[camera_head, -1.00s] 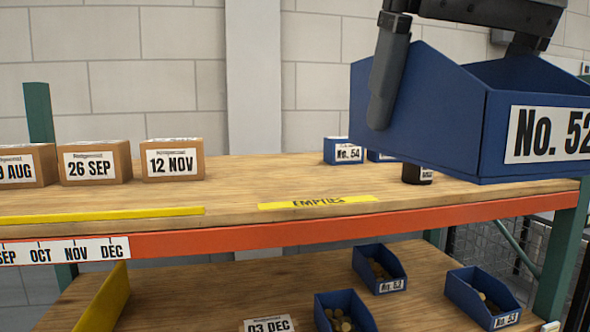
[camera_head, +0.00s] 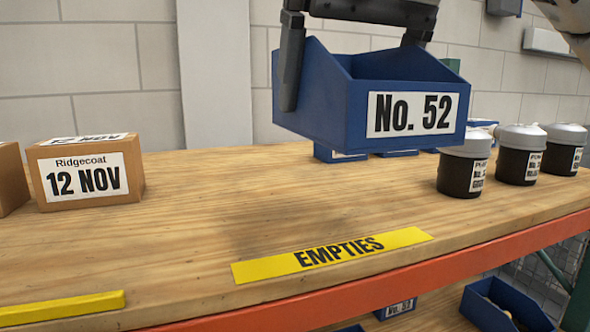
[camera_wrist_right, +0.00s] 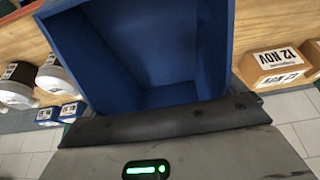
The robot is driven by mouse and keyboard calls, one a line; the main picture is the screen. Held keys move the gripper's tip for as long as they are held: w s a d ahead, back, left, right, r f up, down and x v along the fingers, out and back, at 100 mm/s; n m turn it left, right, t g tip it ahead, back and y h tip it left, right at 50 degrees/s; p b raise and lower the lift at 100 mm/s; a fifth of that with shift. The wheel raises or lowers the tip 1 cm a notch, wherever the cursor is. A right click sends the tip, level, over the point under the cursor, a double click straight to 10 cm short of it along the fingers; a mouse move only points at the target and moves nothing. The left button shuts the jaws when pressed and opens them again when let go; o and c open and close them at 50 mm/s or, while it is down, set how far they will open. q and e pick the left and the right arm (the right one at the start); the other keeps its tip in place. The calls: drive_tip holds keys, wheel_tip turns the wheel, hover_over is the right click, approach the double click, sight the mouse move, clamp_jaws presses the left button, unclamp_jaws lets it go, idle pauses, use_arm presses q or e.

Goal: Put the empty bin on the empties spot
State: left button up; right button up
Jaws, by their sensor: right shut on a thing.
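The blue bin (camera_head: 366,100) labelled No. 52 hangs in the air above the upper shelf in the head view. My right gripper (camera_head: 352,62) is shut on it, one dark finger down its left side. The right wrist view shows the bin's inside (camera_wrist_right: 155,55), bare in the part that shows. The empties spot is marked by a yellow strip (camera_head: 332,255) reading EMPTIES at the shelf's front edge. The bin is above and behind that strip, apart from the wood. A shadow lies on the bare wood behind the strip. My left gripper is not in view.
A carton (camera_head: 88,172) labelled 12 NOV stands at the left. Grey-lidded dark jars (camera_head: 517,155) stand at the right. Small blue bins (camera_head: 333,154) sit at the back, partly hidden. The wood (camera_head: 225,205) behind the strip is clear. Another blue bin (camera_head: 503,305) is on the lower shelf.

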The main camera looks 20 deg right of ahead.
drive_tip(key=w+f, duration=0.2)
drive_tip(key=w+a+f, duration=0.1)
drive_tip(key=w+f, duration=0.1)
drive_tip(key=w+a+f, duration=0.1)
drive_tip(key=w+f, duration=0.1)
drive_tip(key=shift+w, duration=0.35)
drive_tip(key=shift+w+a+f, duration=0.2)
drive_tip(key=shift+w+f, duration=0.2)
drive_tip(key=shift+f, duration=0.1)
drive_tip(key=shift+w+f, duration=0.15)
drive_tip(key=shift+f, duration=1.5)
drive_tip(key=shift+f, duration=0.1)
drive_tip(key=o, duration=0.6)
drive_tip(key=shift+f, duration=0.1)
drive_tip(key=shift+o, duration=0.3)
drive_tip(key=shift+r, duration=0.3)
drive_tip(key=v, duration=1.2)
